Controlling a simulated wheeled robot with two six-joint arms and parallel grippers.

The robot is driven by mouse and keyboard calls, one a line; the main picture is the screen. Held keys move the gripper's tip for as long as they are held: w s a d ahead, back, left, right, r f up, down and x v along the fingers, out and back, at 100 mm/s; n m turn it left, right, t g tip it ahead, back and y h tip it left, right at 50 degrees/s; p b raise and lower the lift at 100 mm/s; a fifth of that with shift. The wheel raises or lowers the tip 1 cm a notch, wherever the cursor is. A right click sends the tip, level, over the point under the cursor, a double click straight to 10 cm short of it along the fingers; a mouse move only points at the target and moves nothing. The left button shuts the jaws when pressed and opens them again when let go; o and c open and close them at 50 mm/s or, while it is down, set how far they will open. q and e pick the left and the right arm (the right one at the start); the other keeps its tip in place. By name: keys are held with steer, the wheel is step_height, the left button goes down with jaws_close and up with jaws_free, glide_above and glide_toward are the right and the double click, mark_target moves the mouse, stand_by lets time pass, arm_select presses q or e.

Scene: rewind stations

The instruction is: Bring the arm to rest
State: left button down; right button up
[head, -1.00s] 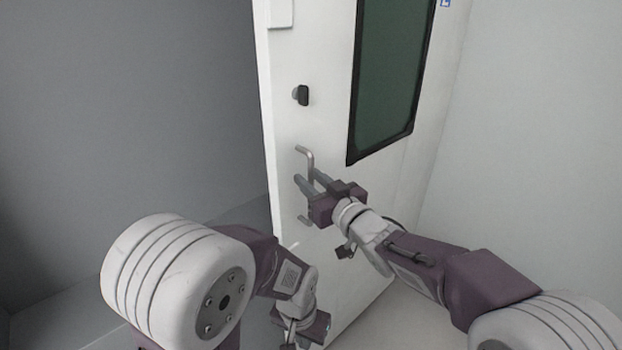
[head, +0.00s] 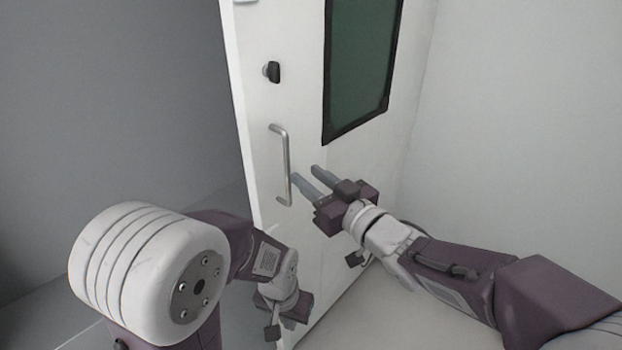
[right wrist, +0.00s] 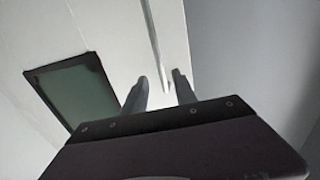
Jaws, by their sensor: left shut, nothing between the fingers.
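My right gripper (head: 313,181) is open and empty, just right of the silver bar handle (head: 286,165) on the white door (head: 250,120). In the right wrist view its two fingers (right wrist: 158,88) stand apart, with the handle (right wrist: 155,45) showing beyond and between them. The handle appears free of the fingers in the head view. My left gripper (head: 294,308) is low in front of the door's lower part, shut and empty; its fingertips are mostly hidden.
The door stands ajar, with a dark window (head: 362,65) and a black knob (head: 271,72) above the handle. A grey wall (head: 110,100) is at left and a pale wall (head: 520,110) at right. Pale floor (head: 400,315) shows below my right arm.

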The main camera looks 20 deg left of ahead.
steer(key=shift+w, duration=0.1)
steer(key=w+d+r+m+t+h+p, duration=0.2)
steer(key=w+d+p, duration=0.15)
steer(key=d, duration=0.25)
steer(key=w+d+r+m+t+h+p, duration=0.2)
steer(key=w+d+r+p, duration=0.15)
steer(key=d, duration=0.25)
steer(key=w+d+f+m+g+h+p, duration=0.1)
steer(key=d+f+m+h, duration=0.25)
steer(key=d, duration=0.35)
steer(key=d+f+m+h+p, duration=0.1)
steer(key=d+f+m+h, duration=0.1)
steer(key=d+f+h, duration=0.45)
steer(key=s+d+f+m+g+h+p, duration=0.1)
steer(key=s+d+f+m+g+p, duration=0.15)
steer(key=s+d+f+g, duration=0.8)
steer(key=s+f+g+b, duration=0.1)
steer(key=s+f, duration=0.2)
steer(key=s, duration=0.9)
steer(key=shift+s+f+n, duration=0.25)
steer(key=shift+f+n, duration=0.05)
steer(key=shift+f, duration=0.1)
